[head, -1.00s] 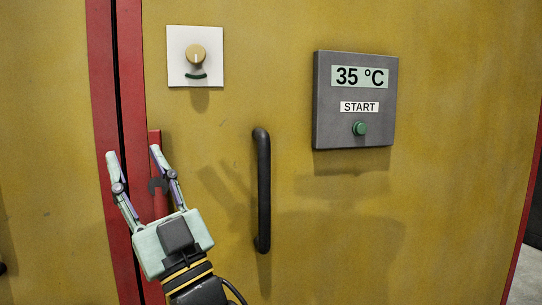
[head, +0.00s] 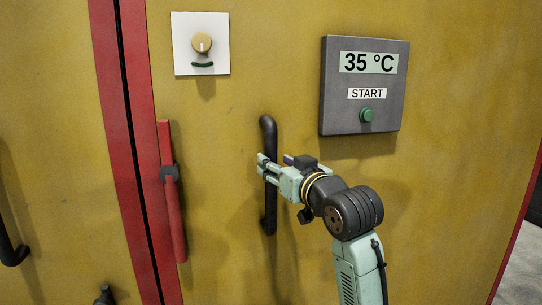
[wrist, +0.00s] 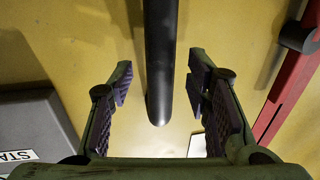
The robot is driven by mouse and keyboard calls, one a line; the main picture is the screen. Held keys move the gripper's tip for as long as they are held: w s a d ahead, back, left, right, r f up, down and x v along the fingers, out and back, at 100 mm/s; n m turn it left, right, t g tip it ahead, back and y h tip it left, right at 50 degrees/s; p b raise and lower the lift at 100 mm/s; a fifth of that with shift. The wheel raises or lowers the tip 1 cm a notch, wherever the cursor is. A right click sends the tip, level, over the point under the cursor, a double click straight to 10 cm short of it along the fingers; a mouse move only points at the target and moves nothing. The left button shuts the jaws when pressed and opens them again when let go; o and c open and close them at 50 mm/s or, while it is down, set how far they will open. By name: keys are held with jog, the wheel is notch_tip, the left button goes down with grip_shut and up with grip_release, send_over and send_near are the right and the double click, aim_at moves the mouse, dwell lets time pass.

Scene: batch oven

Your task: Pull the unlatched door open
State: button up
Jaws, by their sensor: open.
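The yellow oven door (head: 230,110) carries a black vertical bar handle (head: 269,213) near its left edge. My gripper (head: 272,163) is at the handle's middle with its jaws open. In the wrist view the handle (wrist: 160,60) runs between the two open fingers (wrist: 158,85), with a gap on each side. The red latch lever (head: 173,215) hangs down along the door's left edge; part of it also shows in the wrist view (wrist: 295,85). The door looks flush with its red frame.
A grey control box (head: 363,118) reading 35 °C with a START button (head: 366,115) is to the right of the handle. A second black handle (head: 10,245) is on the left panel.

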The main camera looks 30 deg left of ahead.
jog(key=x, duration=0.3)
jog(key=shift+w+a, duration=0.1)
jog(key=shift+a, duration=0.05)
grip_shut()
dwell(0.6)
